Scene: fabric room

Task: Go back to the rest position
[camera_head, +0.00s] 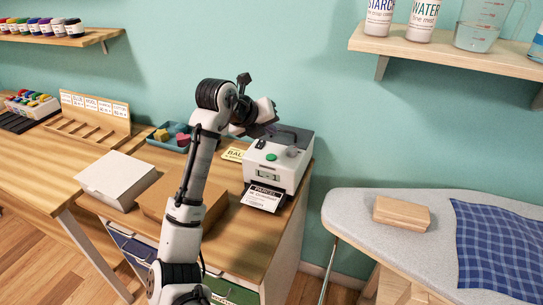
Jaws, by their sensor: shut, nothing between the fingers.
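My gripper (262,129) is at the end of my raised, bent arm, above the left back part of a white label printer (282,170). It is shut and holds nothing. Its fingertips are small and partly hidden by my wrist. I cannot tell its exact height above the printer. A printed label headed PARCEL (264,197) sticks out of the printer's front slot.
The wooden desk (233,241) carries a brown box (160,203), a white box (117,180), a blue tray (165,143) and a yellow card (233,154). Right stands an ironing board (350,210) with a wooden block (402,213) and checked cloth (500,245). A shelf (450,57) hangs above.

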